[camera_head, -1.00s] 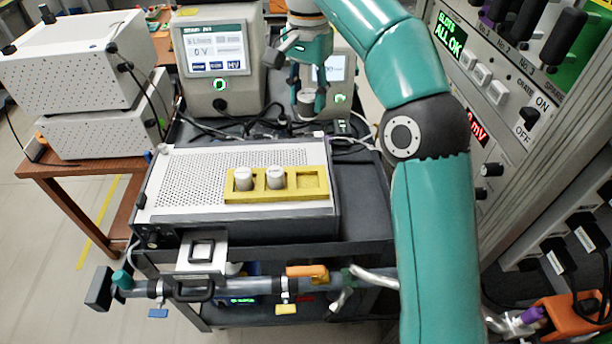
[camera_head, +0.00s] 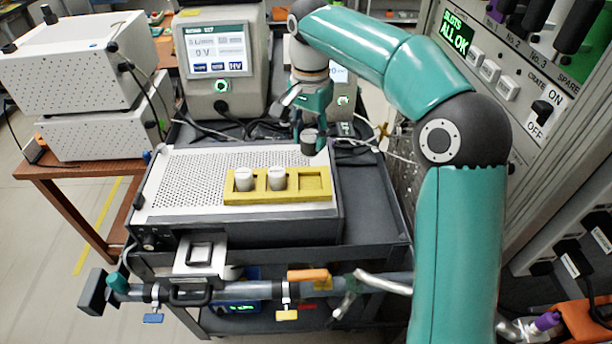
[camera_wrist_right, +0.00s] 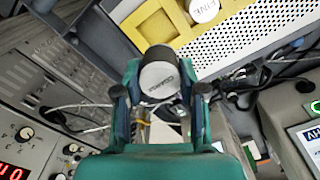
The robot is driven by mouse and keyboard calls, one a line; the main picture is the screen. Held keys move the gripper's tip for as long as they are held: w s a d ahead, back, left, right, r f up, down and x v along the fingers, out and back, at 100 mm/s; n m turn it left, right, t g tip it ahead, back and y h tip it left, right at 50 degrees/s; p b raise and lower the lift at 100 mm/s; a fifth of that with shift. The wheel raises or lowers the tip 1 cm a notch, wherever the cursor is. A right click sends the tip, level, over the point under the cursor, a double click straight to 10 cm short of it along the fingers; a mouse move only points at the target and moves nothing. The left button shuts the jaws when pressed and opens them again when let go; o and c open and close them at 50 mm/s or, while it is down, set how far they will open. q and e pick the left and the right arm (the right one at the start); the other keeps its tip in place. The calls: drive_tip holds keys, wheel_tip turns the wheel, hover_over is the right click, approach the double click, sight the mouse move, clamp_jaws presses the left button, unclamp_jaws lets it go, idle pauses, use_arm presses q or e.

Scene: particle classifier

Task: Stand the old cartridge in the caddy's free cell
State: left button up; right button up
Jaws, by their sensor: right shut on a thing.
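The yellow caddy (camera_head: 280,198) lies on the perforated top of a flat instrument. Its left and middle cells hold white-topped cartridges (camera_head: 244,180) (camera_head: 277,178). Its right cell (camera_head: 312,183) is empty. My right gripper (camera_head: 312,144) is shut on the old cartridge (camera_head: 308,137), a short grey-topped cylinder with a dark side, just behind the free cell and apart from the caddy. In the right wrist view the cartridge (camera_wrist_right: 159,79) sits between both fingers, its lettered top facing the camera. Part of the caddy (camera_wrist_right: 163,22) shows beyond it. My left gripper is not in view.
The perforated instrument (camera_head: 190,175) stands on a dark cart (camera_head: 370,215). Monitors with screens (camera_head: 215,52) and loose cables (camera_head: 365,142) stand behind. A rack panel (camera_head: 480,75) rises on the right. The perforated top left of the caddy is clear.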

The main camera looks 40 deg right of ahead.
wheel_tip(320, 180, down, 10)
drive_tip(key=shift+r, duration=0.15)
idle(0.3)
drive_tip(key=shift+b, duration=0.3)
drive_tip(key=o, duration=1.1)
drive_tip(key=shift+o, duration=0.2)
wheel_tip(320, 180, up, 12)
drive_tip(key=shift+f+p, duration=0.1)
drive_tip(key=shift+p, duration=0.6)
